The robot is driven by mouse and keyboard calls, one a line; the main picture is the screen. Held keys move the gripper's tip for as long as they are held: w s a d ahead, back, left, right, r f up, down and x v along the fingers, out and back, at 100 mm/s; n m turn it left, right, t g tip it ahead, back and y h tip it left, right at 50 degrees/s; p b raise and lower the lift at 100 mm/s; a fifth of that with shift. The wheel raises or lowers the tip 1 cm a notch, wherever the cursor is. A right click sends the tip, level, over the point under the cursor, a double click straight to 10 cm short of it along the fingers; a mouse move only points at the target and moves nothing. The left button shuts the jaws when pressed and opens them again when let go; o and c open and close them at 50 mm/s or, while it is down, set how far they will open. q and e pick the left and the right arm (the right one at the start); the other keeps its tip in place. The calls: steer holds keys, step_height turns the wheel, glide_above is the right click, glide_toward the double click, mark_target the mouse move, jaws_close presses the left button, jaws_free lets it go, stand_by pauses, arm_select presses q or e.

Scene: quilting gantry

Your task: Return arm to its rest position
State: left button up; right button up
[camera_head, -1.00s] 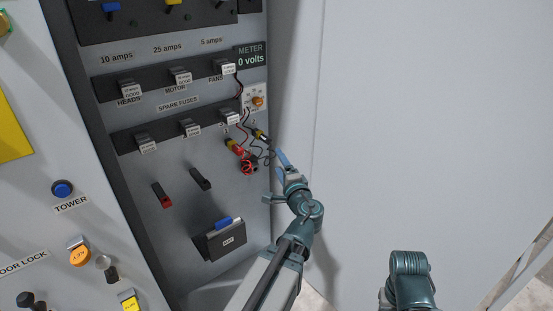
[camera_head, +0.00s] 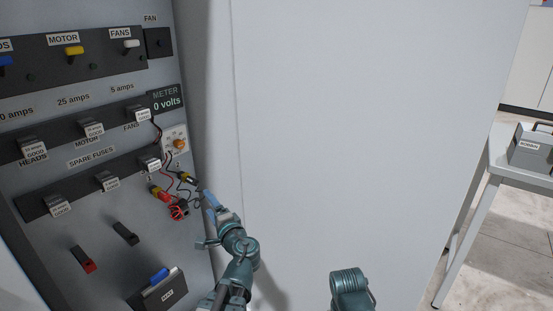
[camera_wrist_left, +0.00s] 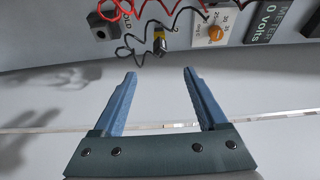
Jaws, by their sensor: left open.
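My left gripper (camera_head: 206,202) is in front of the fuse panel's lower right side, close to the hanging meter leads. In the left wrist view its two blue fingers (camera_wrist_left: 158,98) are spread apart with nothing between them. A yellow and black probe (camera_wrist_left: 159,42) on a coiled black lead hangs beyond the fingertips, apart from them. A teal link of my right arm (camera_head: 350,289) shows at the bottom of the head view; its gripper is out of frame.
The meter (camera_head: 166,98) reads 0 volts, above an orange knob (camera_head: 180,143). Red and black leads (camera_head: 178,208) hang below it. A plain white wall (camera_head: 350,120) fills the middle. A grey table (camera_head: 492,158) carrying a toolbox-like case (camera_head: 533,147) stands at the right.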

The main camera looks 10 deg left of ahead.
arm_select(q)
steer(key=s+d+r+n+g+h+p, duration=0.1)
steer(key=s+d+g+h+p, duration=0.3)
steer(key=s+d+p, duration=0.2)
steer(key=s+d+r+n+g+h+p, duration=0.1)
steer(key=s+d+g+h+p, duration=0.3)
steer(key=d+p, duration=0.7)
steer(key=s+d+r+n+g+h+p, duration=0.1)
steer(key=s+d+g+h+p, duration=0.3)
steer(key=s+d+p, duration=0.4)
steer(key=d+n, duration=0.1)
steer(key=d, duration=0.3)
steer(key=shift+s+d+r+n, duration=0.25)
steer(key=shift+d+r+n, duration=0.05)
steer(key=shift+n, duration=0.1)
